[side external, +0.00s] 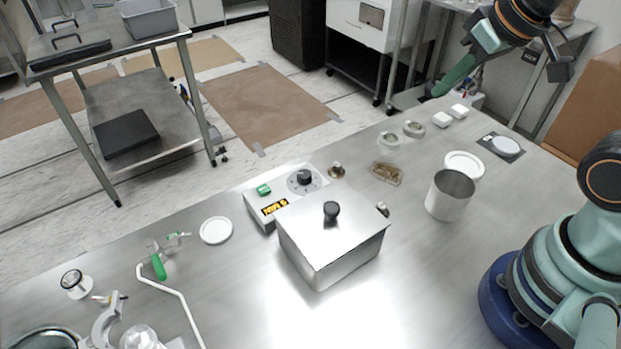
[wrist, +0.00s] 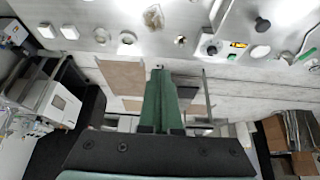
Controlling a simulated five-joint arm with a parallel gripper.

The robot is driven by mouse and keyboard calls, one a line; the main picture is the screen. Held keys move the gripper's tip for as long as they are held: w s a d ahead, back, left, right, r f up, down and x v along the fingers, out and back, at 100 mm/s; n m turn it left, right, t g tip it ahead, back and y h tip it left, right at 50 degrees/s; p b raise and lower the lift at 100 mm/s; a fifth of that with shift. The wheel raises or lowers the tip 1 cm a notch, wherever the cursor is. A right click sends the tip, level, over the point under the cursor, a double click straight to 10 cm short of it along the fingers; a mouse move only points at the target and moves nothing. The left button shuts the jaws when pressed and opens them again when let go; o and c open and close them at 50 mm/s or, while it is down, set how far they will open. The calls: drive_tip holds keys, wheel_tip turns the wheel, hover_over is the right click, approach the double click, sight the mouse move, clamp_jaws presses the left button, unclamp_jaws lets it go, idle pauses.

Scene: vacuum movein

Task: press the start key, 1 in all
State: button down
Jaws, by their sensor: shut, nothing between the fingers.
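The control box (side external: 250,207) stands on the steel bench, behind and left of a lidded metal box. In the wrist view the green key (wrist: 232,57) shows at upper right, beside the display (wrist: 239,44). My gripper (side external: 437,92) is shut and empty, raised at the upper right in the side view, well away from the key. In the wrist view my green fingers (wrist: 158,75) are together and point up the picture.
The lidded metal box (side external: 330,240) has a black knob on top. A metal cup (side external: 449,196), white rings (side external: 413,129) and a white dish (side external: 464,165) are at the right. A white disc (side external: 216,230) and green-handled valve (side external: 158,266) are at the left. The bench between is partly clear.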

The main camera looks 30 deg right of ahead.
idle(0.4)
drive_tip(key=n+t+y, duration=0.2)
drive_tip(key=n+y, duration=0.2)
drive_tip(key=n, duration=3)
hover_over(269, 191)
wheel_tip(269, 191, down, 10)
drive_tip(key=f, duration=0.1)
drive_tip(key=shift+a+r, duration=0.1)
drive_tip(key=shift+r, duration=0.15)
drive_tip(key=shift+f, duration=0.1)
drive_tip(key=shift+f, duration=4.3)
